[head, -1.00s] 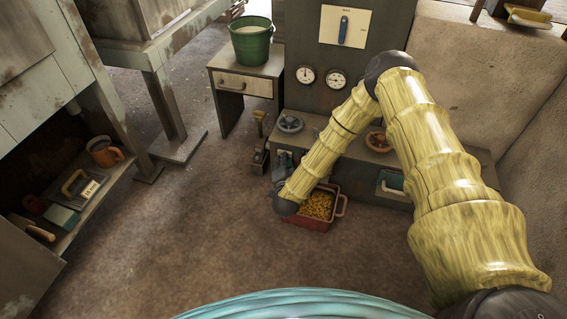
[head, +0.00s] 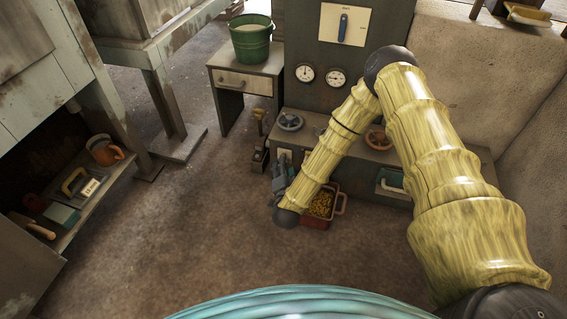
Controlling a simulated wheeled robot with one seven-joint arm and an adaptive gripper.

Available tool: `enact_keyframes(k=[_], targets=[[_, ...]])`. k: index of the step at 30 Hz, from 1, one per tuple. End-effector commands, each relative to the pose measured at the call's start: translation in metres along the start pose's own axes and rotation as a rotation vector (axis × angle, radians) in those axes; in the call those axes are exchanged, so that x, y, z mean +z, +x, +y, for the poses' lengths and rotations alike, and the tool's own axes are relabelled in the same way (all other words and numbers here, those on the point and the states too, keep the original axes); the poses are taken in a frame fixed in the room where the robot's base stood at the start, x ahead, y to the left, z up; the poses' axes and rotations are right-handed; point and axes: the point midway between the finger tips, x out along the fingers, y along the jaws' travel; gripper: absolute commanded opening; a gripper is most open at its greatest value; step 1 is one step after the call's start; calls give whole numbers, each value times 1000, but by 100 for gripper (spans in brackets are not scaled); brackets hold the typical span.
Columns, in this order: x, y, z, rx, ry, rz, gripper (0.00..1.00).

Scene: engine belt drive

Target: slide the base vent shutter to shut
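The base vent shutter cannot be told for sure. A small pale plate (head: 284,154) shows on the low front of the dark console, just beyond my gripper. A teal piece with a pale handle (head: 391,183) sits on the same front further right. My gripper (head: 281,168) is low at the console's left front, pointing toward the pale plate. Its fingers are small and partly hidden by my wrist, so contact and opening cannot be made out.
A red tray of yellow bits (head: 320,207) stands on the floor right of my gripper, partly behind my forearm. Two handwheels, grey (head: 290,122) and orange (head: 377,139), top the console ledge. A lever pedal (head: 260,152) stands at left. Floor at left (head: 180,230) is clear.

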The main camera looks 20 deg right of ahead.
Motion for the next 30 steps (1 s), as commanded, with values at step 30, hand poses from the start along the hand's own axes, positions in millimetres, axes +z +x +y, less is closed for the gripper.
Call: enact_keyframes(k=[30], targets=[[-1,-62,1,1,0,1,44]])
